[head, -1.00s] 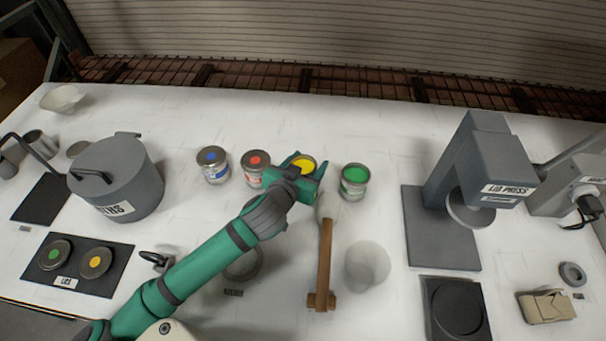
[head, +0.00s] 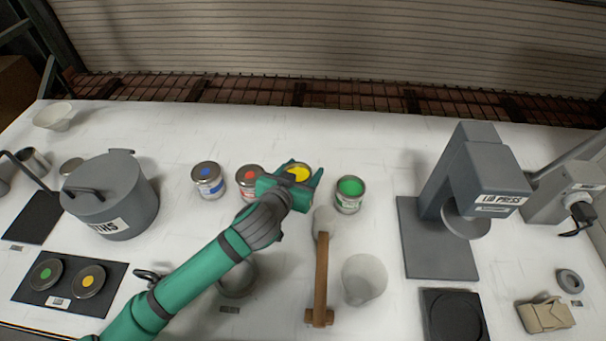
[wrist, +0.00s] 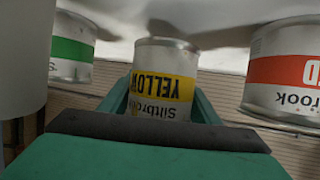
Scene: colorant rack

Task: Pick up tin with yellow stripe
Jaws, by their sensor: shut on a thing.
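The tin with the yellow stripe (wrist: 160,85) is upside down in the wrist view, its label reading YELLOW. In the head view its open top with yellow colorant (head: 299,173) shows between my gripper's fingers. My gripper (head: 290,181) is shut on this tin, a finger on each side; its fingers also show in the wrist view (wrist: 160,108). The gripper hides most of the tin's body in the head view, so I cannot tell whether its base touches the table.
A red tin (head: 249,181) stands close on the left, with a blue tin (head: 208,180) beyond it. A green tin (head: 349,194) stands to the right. A wooden-handled tool (head: 321,270) and a pale cup (head: 364,279) lie nearer. The table behind the tins is clear.

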